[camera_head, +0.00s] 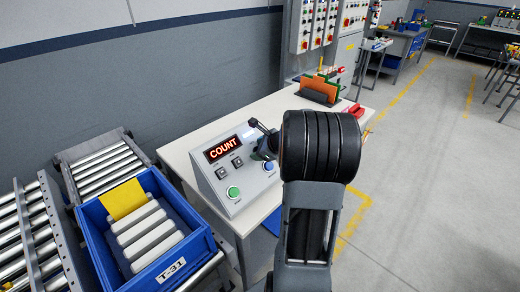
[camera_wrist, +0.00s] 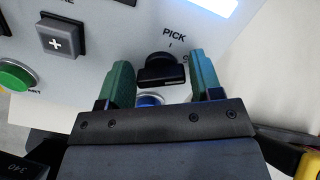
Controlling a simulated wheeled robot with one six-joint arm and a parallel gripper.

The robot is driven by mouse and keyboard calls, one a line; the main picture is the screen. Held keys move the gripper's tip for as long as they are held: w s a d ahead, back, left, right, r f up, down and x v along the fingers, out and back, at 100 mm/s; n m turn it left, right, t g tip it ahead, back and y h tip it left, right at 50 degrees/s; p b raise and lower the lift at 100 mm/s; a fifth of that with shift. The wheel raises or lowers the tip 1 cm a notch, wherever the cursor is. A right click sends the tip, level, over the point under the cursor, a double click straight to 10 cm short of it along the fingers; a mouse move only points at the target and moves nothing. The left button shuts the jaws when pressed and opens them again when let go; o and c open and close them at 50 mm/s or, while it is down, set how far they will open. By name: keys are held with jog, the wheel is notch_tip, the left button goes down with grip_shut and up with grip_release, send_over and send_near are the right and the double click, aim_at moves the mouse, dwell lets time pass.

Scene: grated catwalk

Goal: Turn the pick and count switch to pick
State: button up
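The control box (camera_head: 235,175) sits on the white bench, its red display (camera_head: 221,148) reading COUNT. In the wrist view, the black selector switch (camera_wrist: 162,70) stands below the PICK label (camera_wrist: 174,35). A second label to its right is mostly hidden by a finger. My gripper (camera_wrist: 163,82) is open, with one green fingertip on each side of the switch. Small gaps seem to remain; I cannot tell whether either finger touches it. In the head view, my gripper (camera_head: 262,136) is at the box's upper right, and the switch is hidden behind it.
A green button (camera_head: 233,192) and a blue button (camera_head: 268,166) are on the box, the blue one also close under my gripper (camera_wrist: 150,100). A blue bin (camera_head: 170,268) with white items stands at left by roller conveyors. An orange-and-green rack (camera_head: 320,88) stands behind on the bench.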

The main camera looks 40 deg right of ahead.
jog(key=c, duration=0.6)
jog(key=shift+f+n+b, duration=0.1)
jog(key=shift+n+b, duration=0.3)
jog(key=shift+b, duration=0.15)
jog(key=shift+f+n+b, duration=0.1)
jog(key=shift+n+b, duration=0.6)
jog(key=shift+b, duration=0.1)
jog(key=n+b, duration=0.3)
jog(key=shift+f+n+g+b, duration=0.1)
jog(key=shift+n+g+b, duration=0.2)
jog(key=shift+b, duration=0.05)
jog(key=n+b, duration=0.4)
jog(key=shift+s+a+n, duration=0.1)
jog(key=shift+s+n, duration=0.05)
jog(key=shift+n, duration=0.15)
jog(key=shift+n+b, duration=0.75)
jog(key=shift+n, duration=0.05)
jog(key=shift+r, duration=0.25)
